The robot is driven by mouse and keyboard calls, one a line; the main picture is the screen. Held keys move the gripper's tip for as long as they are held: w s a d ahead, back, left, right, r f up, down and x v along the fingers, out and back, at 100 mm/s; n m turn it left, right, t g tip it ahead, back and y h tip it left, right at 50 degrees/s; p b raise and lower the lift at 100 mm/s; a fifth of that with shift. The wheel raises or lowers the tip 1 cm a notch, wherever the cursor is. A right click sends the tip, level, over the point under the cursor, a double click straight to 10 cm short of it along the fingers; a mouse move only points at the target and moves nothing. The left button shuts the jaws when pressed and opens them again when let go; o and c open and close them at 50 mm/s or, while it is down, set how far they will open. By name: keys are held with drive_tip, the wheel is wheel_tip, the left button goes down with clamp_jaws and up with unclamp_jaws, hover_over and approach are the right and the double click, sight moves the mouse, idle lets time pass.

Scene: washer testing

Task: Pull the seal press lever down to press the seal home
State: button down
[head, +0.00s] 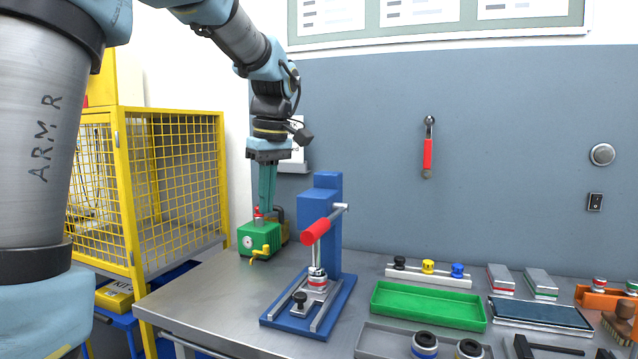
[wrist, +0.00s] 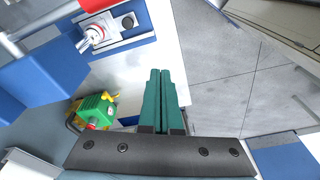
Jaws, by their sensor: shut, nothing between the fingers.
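The seal press is a blue stand with a base (head: 270,318) and an upright column (head: 328,190) on the table. Its lever has a red grip (head: 316,231) that points toward the front left from a metal pivot on the column. A ram with a red-and-white ring (head: 317,282) stands below it over the slide. My gripper (head: 267,208) has green fingers, shut and empty, pointing down behind and left of the press, apart from the lever. In the wrist view my gripper (wrist: 166,72) is shut, and the red grip (wrist: 97,4) shows at the top left.
A green box with a gauge (head: 259,238) stands close below my fingers. A green tray (head: 428,305), a grey tray (head: 380,341) and a rack with coloured knobs (head: 428,275) lie right of the press. A yellow mesh cage (head: 170,180) stands at left.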

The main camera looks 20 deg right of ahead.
sight(316, 224)
drive_tip(key=s+d+r+n+y, duration=0.1)
drive_tip(key=s+d+r+n, duration=0.4)
drive_tip(key=d+r, duration=0.6)
drive_tip(key=shift+m, duration=0.3)
drive_tip(key=f, duration=0.3)
drive_tip(key=a+f+p, duration=0.1)
drive_tip(key=f, duration=0.3)
drive_tip(key=a+f, duration=0.1)
drive_tip(key=f, duration=0.3)
drive_tip(key=shift+s+a, duration=0.2)
drive_tip(key=shift+a, duration=0.05)
drive_tip(key=shift+f+p, duration=0.3)
drive_tip(key=shift+f, duration=0.25)
drive_tip(key=f+b, duration=0.1)
drive_tip(key=b, duration=0.1)
drive_tip(key=f+t+b, duration=0.1)
drive_tip(key=b, duration=0.1)
drive_tip(key=shift+s+a+f+h, duration=0.1)
drive_tip(key=shift+s+f+h, duration=0.1)
drive_tip(key=shift+h, duration=0.1)
wheel_tip(316, 224, down, 2)
drive_tip(key=shift+s+f+b, duration=0.1)
drive_tip(key=shift+s+b, duration=0.05)
drive_tip(key=shift+b, duration=0.95)
drive_tip(key=shift+a, duration=0.1)
